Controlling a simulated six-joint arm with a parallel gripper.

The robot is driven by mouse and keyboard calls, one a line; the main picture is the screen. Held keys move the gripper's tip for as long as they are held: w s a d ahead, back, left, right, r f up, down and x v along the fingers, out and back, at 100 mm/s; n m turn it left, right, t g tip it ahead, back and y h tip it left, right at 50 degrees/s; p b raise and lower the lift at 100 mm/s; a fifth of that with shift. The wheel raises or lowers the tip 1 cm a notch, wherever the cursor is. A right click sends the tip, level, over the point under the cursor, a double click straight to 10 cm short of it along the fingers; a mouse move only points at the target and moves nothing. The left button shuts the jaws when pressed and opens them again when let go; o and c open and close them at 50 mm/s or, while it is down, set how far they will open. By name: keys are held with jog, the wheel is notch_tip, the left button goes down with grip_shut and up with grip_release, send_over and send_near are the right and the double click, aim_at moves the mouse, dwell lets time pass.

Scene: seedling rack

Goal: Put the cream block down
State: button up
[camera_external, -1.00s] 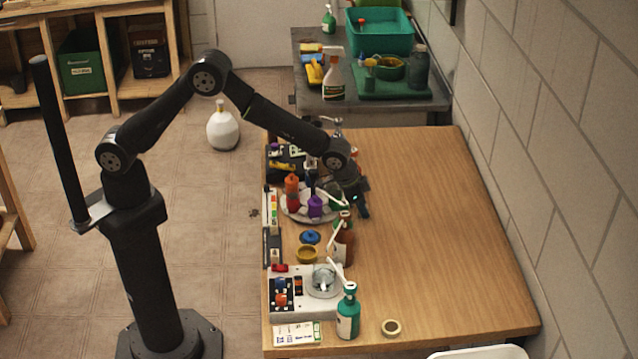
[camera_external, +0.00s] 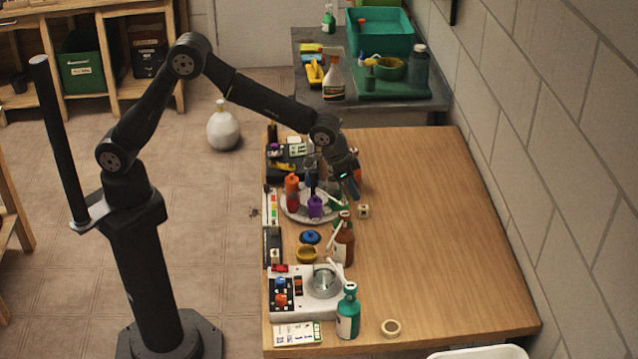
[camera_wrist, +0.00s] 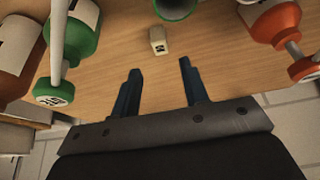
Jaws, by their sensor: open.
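The cream block (camera_external: 363,211) rests on the wooden table, just right of the round tray, with a dark mark on a face. It also shows in the wrist view (camera_wrist: 158,41), on the bare wood beyond my fingertips. My gripper (camera_external: 353,193) is open, with a clear gap between its two dark blue fingers (camera_wrist: 159,67). Nothing is between them. The gripper is above and a little behind the block, apart from it.
The round tray (camera_external: 292,214) holds orange and purple bottles left of the block. A brown bottle (camera_external: 344,245) stands in front of it, and a teal bottle (camera_external: 348,315) nearer the front edge. The table's right half is clear.

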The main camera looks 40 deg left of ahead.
jog(key=shift+o, duration=0.5)
jog(key=shift+v, duration=1.85)
send_near(364, 207)
jog(key=x, duration=0.3)
jog(key=shift+d+f, duration=0.3)
jog(key=shift+x, duration=2.55)
jog(key=shift+w+a, duration=0.15)
jog(key=shift+a, duration=0.1)
grip_shut()
